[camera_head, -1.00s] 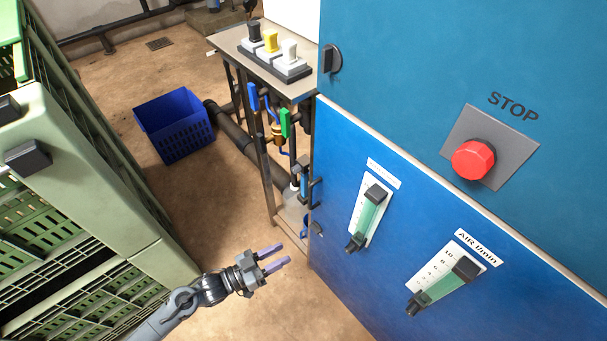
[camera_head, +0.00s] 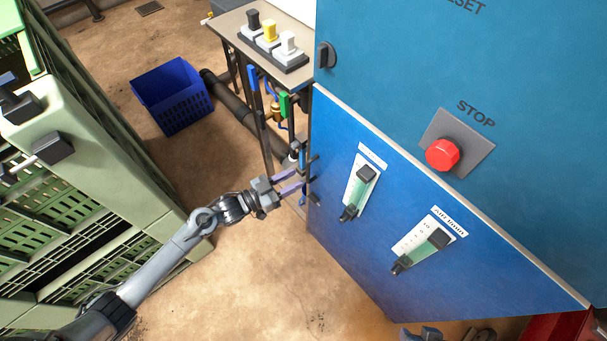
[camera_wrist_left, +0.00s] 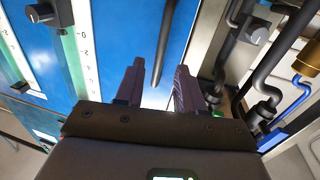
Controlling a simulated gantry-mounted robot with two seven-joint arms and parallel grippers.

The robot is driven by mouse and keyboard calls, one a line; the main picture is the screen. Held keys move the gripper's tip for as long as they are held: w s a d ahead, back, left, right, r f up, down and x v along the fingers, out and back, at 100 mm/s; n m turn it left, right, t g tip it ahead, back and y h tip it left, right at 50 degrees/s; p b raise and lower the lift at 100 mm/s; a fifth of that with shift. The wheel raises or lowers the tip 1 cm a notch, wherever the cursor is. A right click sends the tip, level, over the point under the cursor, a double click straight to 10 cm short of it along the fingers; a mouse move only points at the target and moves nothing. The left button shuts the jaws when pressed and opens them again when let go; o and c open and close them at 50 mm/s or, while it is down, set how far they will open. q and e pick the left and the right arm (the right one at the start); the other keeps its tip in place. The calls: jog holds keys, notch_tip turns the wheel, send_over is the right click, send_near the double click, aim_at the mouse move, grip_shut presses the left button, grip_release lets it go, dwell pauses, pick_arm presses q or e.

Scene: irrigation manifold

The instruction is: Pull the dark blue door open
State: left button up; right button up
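The dark blue door (camera_head: 385,230) is the lower blue panel of the cabinet, with two flow gauges on its face.
Green crates (camera_head: 85,190) stand at the left, close to my left arm. A blue basket (camera_head: 172,95) sits on the floor behind. A stand with pipes and a switch block (camera_head: 270,45) adjoins the cabinet. A red stop button (camera_head: 442,155) is above the door.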

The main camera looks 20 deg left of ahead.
pick_arm(q)
jog(key=shift+b+x, duration=0.3)
jog(key=shift+x, duration=1.85)
jog(key=shift+c, duration=0.3)
grip_shut()
